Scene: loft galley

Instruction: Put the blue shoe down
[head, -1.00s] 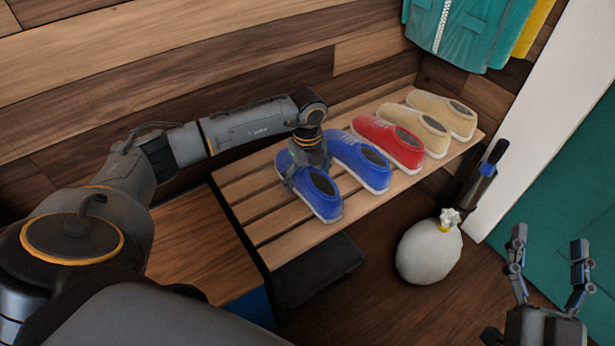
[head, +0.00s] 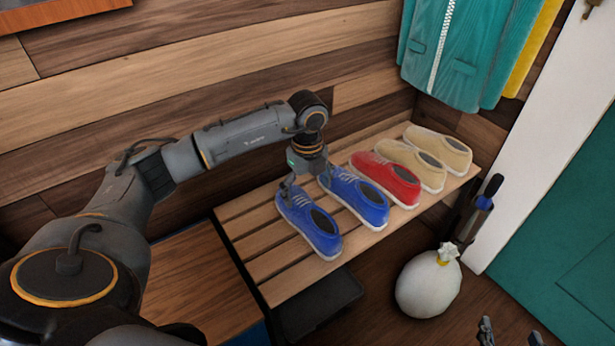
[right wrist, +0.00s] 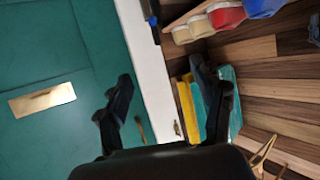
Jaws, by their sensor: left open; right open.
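Two blue shoes sit on the slatted wooden bench (head: 262,252). The nearer-left blue shoe (head: 318,232) rests upright at the left of the row, beside the other blue shoe (head: 362,203). In the right wrist view the right gripper (right wrist: 165,100) is open and empty.
A red shoe (head: 388,180) and two beige shoes (head: 452,150) continue the row to the right. A white tied sack (head: 428,285) stands on the floor right of the bench. Teal and yellow coats (head: 455,55) hang above. A teal door (head: 565,235) is at right.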

